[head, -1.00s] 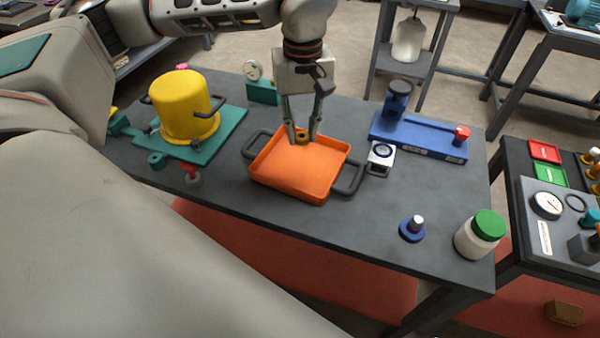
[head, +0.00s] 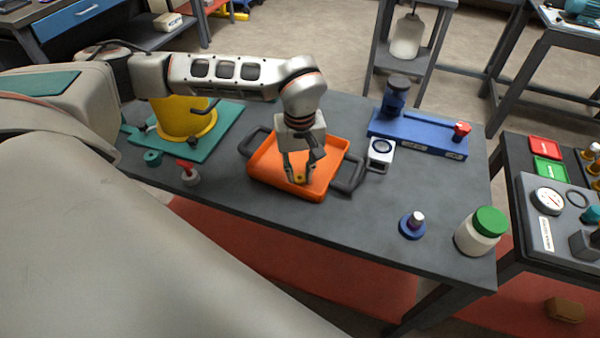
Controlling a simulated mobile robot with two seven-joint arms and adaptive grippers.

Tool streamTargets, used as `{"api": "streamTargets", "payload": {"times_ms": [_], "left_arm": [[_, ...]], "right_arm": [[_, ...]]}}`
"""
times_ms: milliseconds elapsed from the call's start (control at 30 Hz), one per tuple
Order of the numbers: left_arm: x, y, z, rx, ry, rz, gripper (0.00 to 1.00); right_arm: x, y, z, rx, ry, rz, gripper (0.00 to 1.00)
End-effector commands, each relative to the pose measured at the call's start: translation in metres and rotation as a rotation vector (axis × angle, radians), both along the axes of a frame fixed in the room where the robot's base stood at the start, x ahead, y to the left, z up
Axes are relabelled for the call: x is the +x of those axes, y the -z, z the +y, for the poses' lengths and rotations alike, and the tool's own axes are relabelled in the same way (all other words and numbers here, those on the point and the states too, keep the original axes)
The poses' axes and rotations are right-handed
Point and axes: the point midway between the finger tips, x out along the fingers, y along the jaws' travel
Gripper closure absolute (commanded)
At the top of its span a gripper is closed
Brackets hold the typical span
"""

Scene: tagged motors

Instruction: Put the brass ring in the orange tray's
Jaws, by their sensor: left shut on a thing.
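The orange tray (head: 262,170) with two dark handles lies near the middle of the grey table. My left gripper (head: 299,179) points down over the tray's near part. It is shut on the small brass ring (head: 300,178), which shows between the fingertips, inside the tray's outline. I cannot tell whether the ring touches the tray floor. My right gripper is not in view.
A yellow pot (head: 185,122) on a teal base stands at left, partly behind my arm. A blue fixture (head: 420,136), a small white gauge (head: 380,152), a blue knob piece (head: 412,226) and a green-lidded jar (head: 480,232) stand right.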

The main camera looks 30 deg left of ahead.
Motion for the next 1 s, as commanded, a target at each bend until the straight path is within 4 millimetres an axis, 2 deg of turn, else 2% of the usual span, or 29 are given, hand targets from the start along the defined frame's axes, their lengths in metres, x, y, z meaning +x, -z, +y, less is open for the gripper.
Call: {"api": "streamTargets", "payload": {"times_ms": [367,400,433,800,1000], "left_arm": [[0.001,0.003,0.000,0.000,0.000,-0.001,1.00],[0.001,0.003,0.000,-0.001,0.000,-0.002,0.71],[0.001,0.003,0.000,-0.001,0.000,-0.002,0.63],[0.001,0.001,0.000,-0.001,0.000,-0.002,0.62],[0.002,-0.021,0.000,-0.002,0.000,-0.006,0.62]], "right_arm": [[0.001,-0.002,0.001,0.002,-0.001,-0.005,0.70],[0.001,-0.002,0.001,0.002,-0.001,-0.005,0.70],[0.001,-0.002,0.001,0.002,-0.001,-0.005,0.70],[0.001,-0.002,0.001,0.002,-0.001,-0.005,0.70],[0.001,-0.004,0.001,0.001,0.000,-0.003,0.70]]}}
